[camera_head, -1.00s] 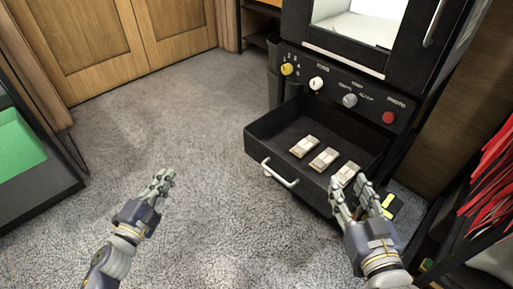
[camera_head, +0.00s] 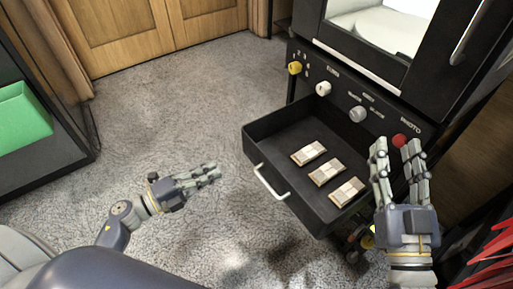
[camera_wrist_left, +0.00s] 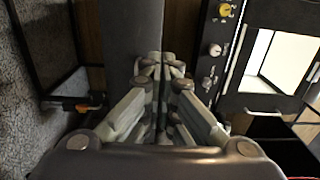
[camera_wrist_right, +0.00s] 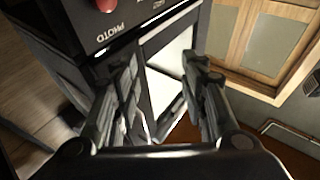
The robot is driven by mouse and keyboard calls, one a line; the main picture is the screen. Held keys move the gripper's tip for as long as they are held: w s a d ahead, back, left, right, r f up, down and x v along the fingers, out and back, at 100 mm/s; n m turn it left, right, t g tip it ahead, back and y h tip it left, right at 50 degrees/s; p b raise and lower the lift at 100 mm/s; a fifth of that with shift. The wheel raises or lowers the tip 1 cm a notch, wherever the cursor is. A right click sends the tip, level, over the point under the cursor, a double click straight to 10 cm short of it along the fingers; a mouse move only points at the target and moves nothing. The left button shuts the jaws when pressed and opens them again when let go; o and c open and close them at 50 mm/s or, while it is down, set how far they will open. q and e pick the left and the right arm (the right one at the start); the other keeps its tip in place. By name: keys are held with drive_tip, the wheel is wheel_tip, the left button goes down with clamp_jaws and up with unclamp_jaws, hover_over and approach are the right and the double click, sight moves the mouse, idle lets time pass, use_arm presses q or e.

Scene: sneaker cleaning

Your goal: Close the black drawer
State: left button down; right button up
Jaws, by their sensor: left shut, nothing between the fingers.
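The black drawer (camera_head: 302,207) is pulled out of the black machine and holds several flat light packets (camera_head: 325,172). Its silver handle (camera_head: 268,184) is on the front face. My left gripper (camera_head: 215,172) is shut and empty, a little to the left of the handle and apart from it; in the left wrist view its fingers (camera_wrist_left: 160,62) meet. My right gripper (camera_head: 396,148) is open and empty at the drawer's right side, near the red knob (camera_head: 399,140). In the right wrist view its fingers (camera_wrist_right: 160,65) stand apart.
The machine's control panel (camera_head: 345,98) with several knobs is above the drawer. A green box (camera_head: 22,118) sits on a dark shelf at left. Red things (camera_head: 492,250) are at the lower right. The carpet (camera_head: 170,110) left of the drawer is clear.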

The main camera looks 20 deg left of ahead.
sight(257, 148)
use_arm(q)
drive_tip(key=b+x, duration=0.2)
drive_tip(key=x, duration=0.9)
drive_tip(key=shift+w+d, duration=0.25)
drive_tip(key=shift+w, duration=0.05)
drive_tip(key=shift+w+d, duration=0.35)
drive_tip(key=shift+w, duration=0.05)
use_arm(e)
drive_tip(key=s+r+t+y, duration=0.2)
drive_tip(key=s+r+t, duration=0.4)
drive_tip(key=r, duration=0.3)
drive_tip(key=shift+s+d+y, duration=0.15)
drive_tip(key=shift+s+y, duration=0.15)
use_arm(q)
drive_tip(key=shift+w, duration=0.1)
use_arm(e)
drive_tip(key=shift+w, duration=0.1)
